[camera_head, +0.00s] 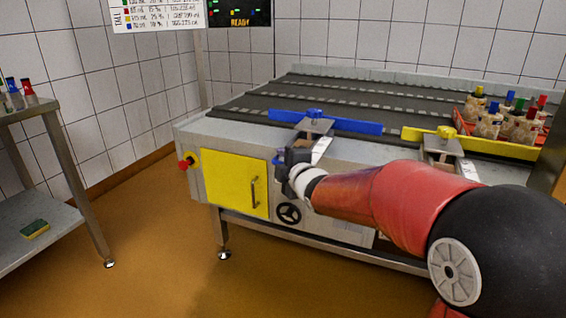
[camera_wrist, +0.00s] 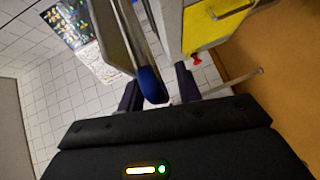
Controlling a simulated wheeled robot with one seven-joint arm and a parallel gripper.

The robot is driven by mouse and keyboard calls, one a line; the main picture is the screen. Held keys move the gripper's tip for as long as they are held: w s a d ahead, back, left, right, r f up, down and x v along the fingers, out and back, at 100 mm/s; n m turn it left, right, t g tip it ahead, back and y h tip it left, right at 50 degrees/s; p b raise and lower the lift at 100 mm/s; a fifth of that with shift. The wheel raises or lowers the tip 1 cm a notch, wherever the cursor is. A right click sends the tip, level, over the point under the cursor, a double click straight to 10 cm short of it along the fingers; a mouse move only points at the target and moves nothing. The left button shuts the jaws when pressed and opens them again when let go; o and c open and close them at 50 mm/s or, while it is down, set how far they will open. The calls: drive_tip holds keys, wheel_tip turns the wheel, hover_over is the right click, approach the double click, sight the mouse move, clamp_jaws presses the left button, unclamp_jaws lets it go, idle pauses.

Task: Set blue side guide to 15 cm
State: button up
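The blue side guide (camera_head: 350,124) is a long blue bar lying along the near side of the conveyor. A blue knob (camera_head: 314,112) tops its grey bracket. A white scale strip (camera_head: 321,150) slopes down from the bracket; its marks are too small to read. My gripper (camera_head: 280,168) is at the machine's front, below and left of this bracket. In the wrist view my gripper (camera_wrist: 158,90) has its two dark fingers apart. A rounded blue end (camera_wrist: 152,86) on a grey bar shows between them, nearer the left finger; I cannot tell whether they touch.
A yellow guide (camera_head: 480,143) with a yellow knob lies to the right. A red crate (camera_head: 473,139) of colour-capped jars stands on the conveyor. A yellow door (camera_head: 235,182), red button (camera_head: 185,163) and handwheel (camera_head: 288,213) are on the front. A side table (camera_head: 32,110) stands left; the floor between is clear.

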drive_tip(key=c, duration=0.7)
drive_tip(key=shift+f, duration=0.15)
clamp_jaws()
drive_tip(key=w+d+p, duration=0.1)
drive_tip(key=w+d, duration=0.3)
drive_tip(key=w, duration=0.6)
drive_tip(key=shift+w+f, duration=0.25)
drive_tip(key=shift+w, duration=0.15)
drive_tip(key=o, duration=0.7)
unclamp_jaws()
drive_tip(key=shift+r, duration=0.15)
